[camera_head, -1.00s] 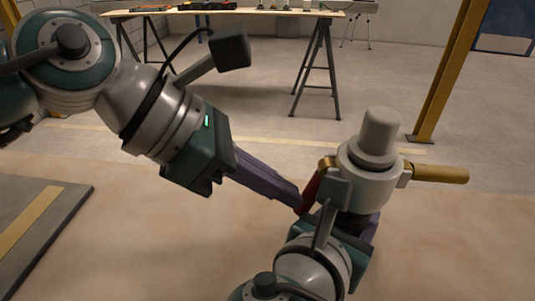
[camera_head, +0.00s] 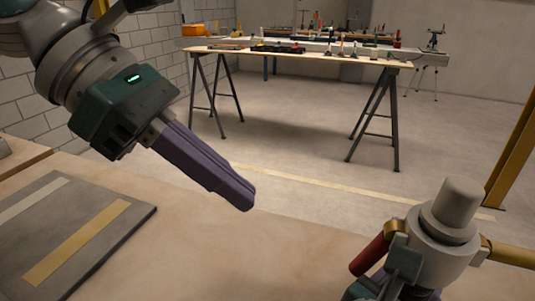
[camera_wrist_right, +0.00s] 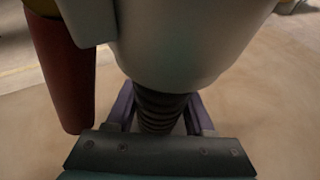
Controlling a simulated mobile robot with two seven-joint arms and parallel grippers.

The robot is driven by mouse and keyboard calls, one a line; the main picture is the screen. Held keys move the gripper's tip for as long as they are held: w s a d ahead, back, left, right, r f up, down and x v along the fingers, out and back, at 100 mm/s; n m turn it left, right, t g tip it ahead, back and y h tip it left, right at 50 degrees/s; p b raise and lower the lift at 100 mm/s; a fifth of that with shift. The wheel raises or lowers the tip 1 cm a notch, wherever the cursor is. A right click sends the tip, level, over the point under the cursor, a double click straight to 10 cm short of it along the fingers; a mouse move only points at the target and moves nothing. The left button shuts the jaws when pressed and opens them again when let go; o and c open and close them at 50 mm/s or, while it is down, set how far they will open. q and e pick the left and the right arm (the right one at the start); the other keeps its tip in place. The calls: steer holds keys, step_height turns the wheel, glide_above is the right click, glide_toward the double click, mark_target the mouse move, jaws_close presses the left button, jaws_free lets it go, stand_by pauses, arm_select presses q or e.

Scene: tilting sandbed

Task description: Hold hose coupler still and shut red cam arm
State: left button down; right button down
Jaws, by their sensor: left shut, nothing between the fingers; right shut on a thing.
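The hose coupler (camera_head: 440,238), a pale grey body with a knob on top, stands at the lower right of the head view. Its red cam arm (camera_head: 371,255) slants down from the left side and hangs beside the body in the right wrist view (camera_wrist_right: 66,75). My left gripper (camera_head: 240,197) is shut and empty, in the air left of the coupler, clear of the red arm.
A yellow arm (camera_head: 510,254) sticks out from the coupler's right side. A dark grey mat (camera_head: 85,238) with two stripes lies at left on the tan surface. The surface between mat and coupler is clear. A trestle table (camera_head: 300,53) stands behind.

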steer(key=shift+d+f, duration=0.1)
steer(key=shift+c, duration=1)
jaws_free()
